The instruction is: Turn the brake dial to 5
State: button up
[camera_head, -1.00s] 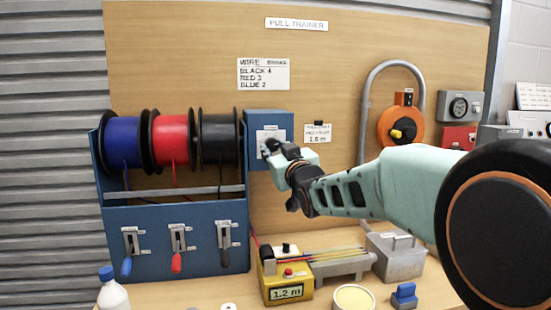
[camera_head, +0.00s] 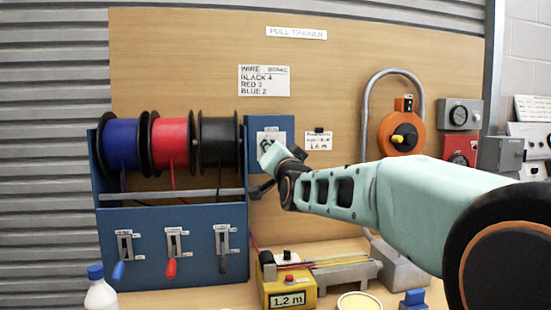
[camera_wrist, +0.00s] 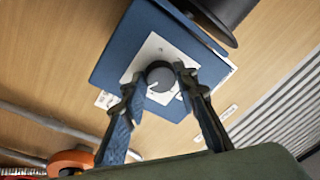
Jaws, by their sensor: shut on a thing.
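The brake dial (camera_wrist: 160,77) is a dark round knob with a pale pointer line on a white plate (camera_wrist: 147,53). The plate is on a blue box (camera_wrist: 117,50), which also shows right of the spools in the head view (camera_head: 284,126). My gripper (camera_wrist: 157,82) has its two fingers on either side of the knob and is shut on it. In the head view my gripper (camera_head: 268,150) reaches the plate and hides most of the dial. The numbers around the dial are too small to read.
Blue (camera_head: 122,143), red (camera_head: 171,142) and black (camera_head: 220,140) wire spools hang left of the box, above levers. A yellow meter reading 1.2 m (camera_head: 287,293) sits on the bench below. An orange reel (camera_head: 401,133) is on the board at right.

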aim_at(270, 116)
jog(key=shift+r+m+b, duration=0.15)
jog(key=shift+m+b, duration=0.15)
jog(key=shift+m, duration=0.5)
jog(key=o, duration=1.2)
jog(key=shift+c, duration=0.2)
notch_tip(270, 116, up, 8)
jog(key=shift+s+a+f, duration=0.1)
jog(key=shift+a, duration=0.05)
jog(key=shift+r, duration=1.05)
